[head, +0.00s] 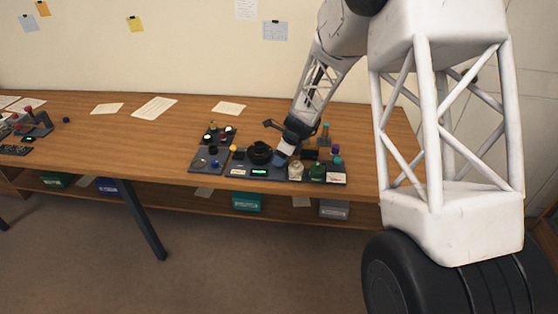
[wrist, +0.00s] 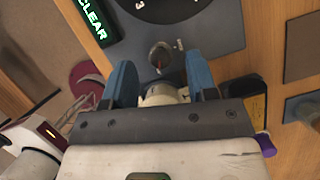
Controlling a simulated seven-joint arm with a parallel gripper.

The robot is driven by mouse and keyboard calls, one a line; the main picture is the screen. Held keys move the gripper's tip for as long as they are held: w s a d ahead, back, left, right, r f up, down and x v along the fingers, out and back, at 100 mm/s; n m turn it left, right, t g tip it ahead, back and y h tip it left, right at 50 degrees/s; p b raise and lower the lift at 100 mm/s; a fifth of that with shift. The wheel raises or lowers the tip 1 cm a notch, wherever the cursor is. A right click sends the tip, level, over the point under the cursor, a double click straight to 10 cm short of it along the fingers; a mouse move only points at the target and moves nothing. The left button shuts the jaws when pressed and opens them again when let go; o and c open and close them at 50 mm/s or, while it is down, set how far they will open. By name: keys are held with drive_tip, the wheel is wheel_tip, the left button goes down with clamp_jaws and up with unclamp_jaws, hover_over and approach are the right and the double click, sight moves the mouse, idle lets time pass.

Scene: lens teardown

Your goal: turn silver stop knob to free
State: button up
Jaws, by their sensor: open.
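A small silver knob (wrist: 160,55) with a reddish mark on its near side stands on a dark grey plate (wrist: 205,35) in the wrist view. Part of a numbered scale, with a 3, shows beyond it. My gripper (wrist: 161,62) is open, with one blue finger on each side of the knob's line and a gap to both. I cannot tell how deep the fingers reach. A cream round part (wrist: 163,95) shows between the fingers, nearer the palm. In the head view my gripper (head: 282,150) is over the dark panels; the knob cannot be made out there.
A green display reading CLEAR (wrist: 95,20) is at the upper left of the wrist view. A black round part (head: 260,153) stands left of my gripper, and several small bottles and caps stand to the right.

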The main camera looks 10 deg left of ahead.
drive_tip(key=shift+x, duration=1.25)
drive_tip(key=c, duration=0.9)
